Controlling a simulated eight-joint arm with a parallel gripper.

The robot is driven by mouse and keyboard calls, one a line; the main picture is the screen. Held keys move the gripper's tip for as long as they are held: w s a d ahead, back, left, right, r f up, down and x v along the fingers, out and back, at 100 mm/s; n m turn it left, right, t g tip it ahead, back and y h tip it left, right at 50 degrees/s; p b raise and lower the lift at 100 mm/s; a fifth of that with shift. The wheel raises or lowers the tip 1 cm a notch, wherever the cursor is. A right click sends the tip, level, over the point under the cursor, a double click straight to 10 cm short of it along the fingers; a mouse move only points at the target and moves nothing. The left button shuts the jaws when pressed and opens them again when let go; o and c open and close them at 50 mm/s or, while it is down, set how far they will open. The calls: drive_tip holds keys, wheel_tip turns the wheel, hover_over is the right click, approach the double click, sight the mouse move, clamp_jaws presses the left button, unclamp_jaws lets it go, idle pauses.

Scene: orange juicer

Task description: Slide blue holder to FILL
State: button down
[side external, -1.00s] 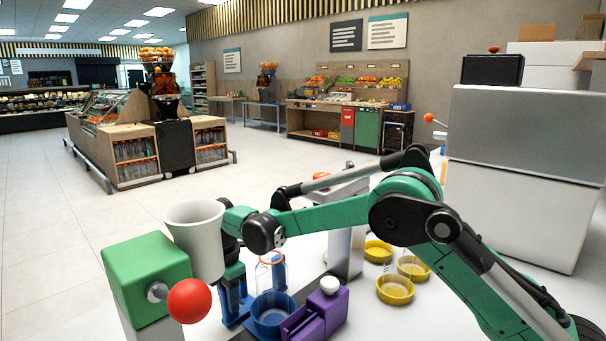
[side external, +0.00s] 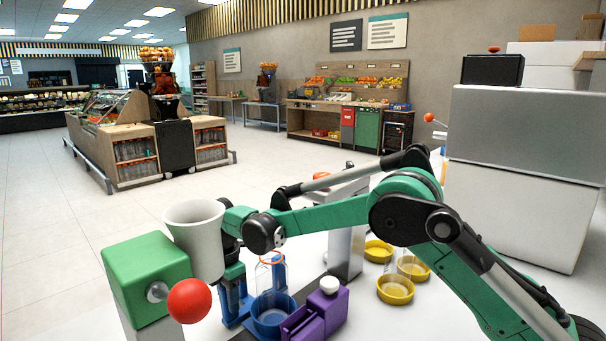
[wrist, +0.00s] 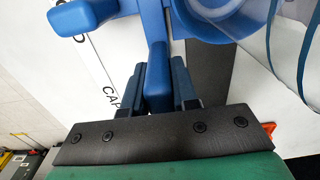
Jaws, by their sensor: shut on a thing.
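The blue holder (side external: 272,318) is a round cup with a clear, orange-rimmed bottle (side external: 271,280) standing upright in it. It sits on a dark track beside a purple block. In the wrist view the holder's round rim (wrist: 228,22) is at the top right, with the bottle partly cut off by the frame. My gripper (side external: 237,303) is low, just left of the cup. In the wrist view its dark blue fingers (wrist: 158,75) are shut around the holder's blue upright handle (wrist: 157,55). The word FILL is not readable; part of "CAP" (wrist: 109,96) shows on the white surface.
The purple block (side external: 326,306) with a white knob is close at the cup's right. A green block (side external: 147,272) with a red ball and a pale funnel (side external: 196,235) stand at the left. Yellow rings (side external: 395,289) lie to the right. A grey post (side external: 346,250) stands behind.

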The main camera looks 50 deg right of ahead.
drive_tip(key=d, duration=1.2)
drive_tip(key=shift+d, duration=0.3)
drive_tip(key=c, duration=0.7)
unclamp_jaws()
drive_tip(key=shift+r, duration=0.1)
drive_tip(key=shift+r, duration=2.7)
